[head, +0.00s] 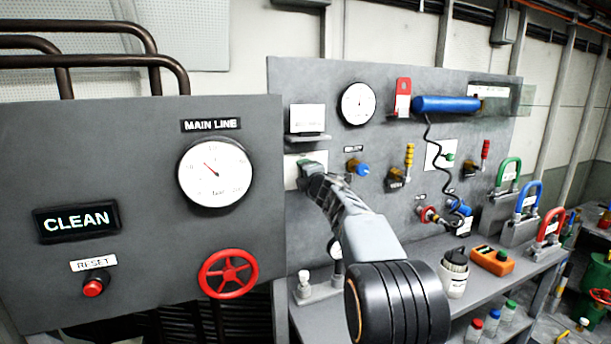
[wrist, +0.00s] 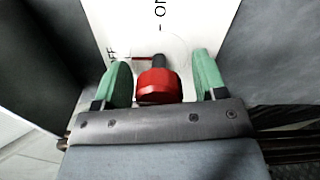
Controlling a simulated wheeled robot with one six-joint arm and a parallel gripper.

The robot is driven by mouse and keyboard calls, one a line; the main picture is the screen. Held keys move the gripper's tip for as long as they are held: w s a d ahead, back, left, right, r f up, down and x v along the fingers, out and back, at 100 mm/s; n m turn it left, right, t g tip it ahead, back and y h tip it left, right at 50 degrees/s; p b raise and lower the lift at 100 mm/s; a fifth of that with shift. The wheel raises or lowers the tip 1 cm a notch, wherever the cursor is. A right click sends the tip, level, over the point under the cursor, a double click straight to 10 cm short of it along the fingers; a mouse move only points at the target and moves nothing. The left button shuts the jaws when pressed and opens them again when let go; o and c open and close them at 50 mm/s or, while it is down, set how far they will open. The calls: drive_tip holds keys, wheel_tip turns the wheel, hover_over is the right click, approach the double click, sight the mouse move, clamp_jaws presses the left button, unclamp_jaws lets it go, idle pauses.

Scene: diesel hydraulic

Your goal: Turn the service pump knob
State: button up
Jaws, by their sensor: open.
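A red knob (wrist: 157,85) with a dark tip sits on a white plate (wrist: 190,18) marked "ON" and partly hidden "FF" in the wrist view. My gripper (wrist: 160,82) is open, with one green finger on each side of the knob. Small gaps show between the knob and both fingers. In the head view my gripper (head: 309,172) is at the left part of the grey panel, in front of a white plate (head: 290,170). There it hides the knob. I cannot read a service pump label.
A grey panel (head: 110,260) with a red handwheel (head: 228,274) and main line gauge (head: 215,172) stands at left. A blue-handled valve (head: 357,168) and a yellow lever (head: 409,157) lie right of my gripper. A shelf (head: 425,260) carries a bottle (head: 454,272) below.

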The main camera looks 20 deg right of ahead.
drive_tip(key=s+b, duration=0.2)
drive_tip(key=s, duration=1.1)
drive_tip(key=shift+s, duration=0.4)
drive_tip(key=s+d+f+m+g+h, duration=0.25)
drive_tip(key=s+f+m+g, duration=0.25)
drive_tip(key=f+m, duration=0.3)
drive_tip(key=s+d+f+m+g+h, duration=0.1)
drive_tip(key=s+f+m+g+h, duration=0.25)
drive_tip(key=f+m, duration=0.5)
drive_tip(key=s+a+f+m+g+y+p, duration=0.1)
drive_tip(key=s+a+f+m+g+y, duration=0.1)
drive_tip(key=s+a, duration=0.6)
drive_tip(key=s+a+f+m+g+y+p, duration=0.1)
drive_tip(key=s+a+f+g+y, duration=0.3)
drive_tip(key=s+a, duration=0.5)
drive_tip(key=shift+a+f+m, duration=0.3)
drive_tip(key=shift+f+m, duration=0.05)
drive_tip(key=shift+f, duration=0.65)
